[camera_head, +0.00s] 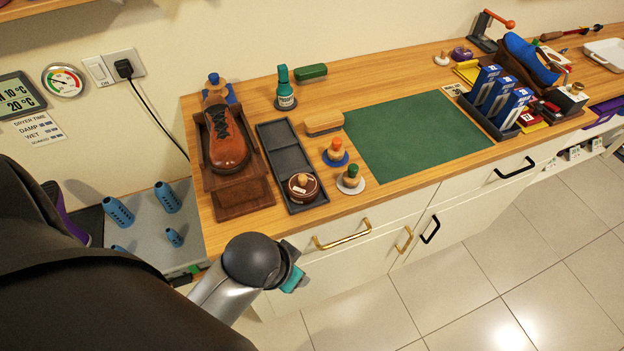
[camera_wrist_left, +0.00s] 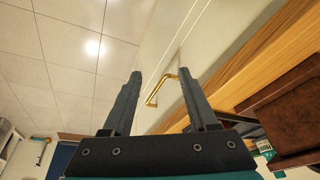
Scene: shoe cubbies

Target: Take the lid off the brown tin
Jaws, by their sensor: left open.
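The brown tin (camera_head: 303,195) is small and round, and stands at the near end of the dark divided tray (camera_head: 268,133). Its lid (camera_head: 302,182) has a light wooden knob and sits on top of it. My left gripper (camera_wrist_left: 161,74) is open and empty in the left wrist view, with a brass drawer handle beyond its fingers. In the head view its teal part shows in front of the drawers, below the counter edge and apart from the tin; its fingers are hidden there. I do not make out the tin in the wrist view. My right gripper is not in view.
A brown shoe (camera_head: 226,144) lies in a wooden box left of the tray. Two knobbed pieces, orange-topped (camera_head: 336,150) and green-topped (camera_head: 351,178), stand right of the tin. A brush (camera_head: 324,122) lies behind them. The green mat (camera_head: 415,135) is clear.

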